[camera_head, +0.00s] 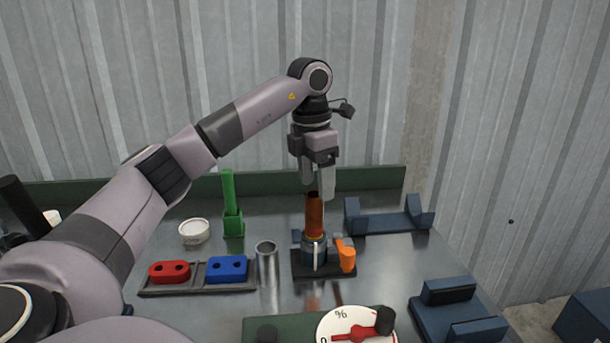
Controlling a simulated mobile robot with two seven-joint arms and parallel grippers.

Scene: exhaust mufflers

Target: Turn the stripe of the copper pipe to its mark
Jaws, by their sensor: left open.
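The copper pipe (314,215) stands upright in a dark clamp holder (313,247) with an orange lever (346,255) at its right. A pale upright line shows on the front of the holder below the pipe. The stripe on the pipe is too small to make out. My left gripper (318,190) points down at the pipe's top, its fingers open. The fingertips are level with or just above the pipe's upper end, and I cannot tell whether they touch it. My right gripper is not in view.
A steel tube (266,264) stands close left of the holder. A tray (198,291) holds a red block (169,272) and a blue block (227,269). A green post (229,200), white round tin (194,231), blue cradle (388,222) and white dial (352,327) stand around it.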

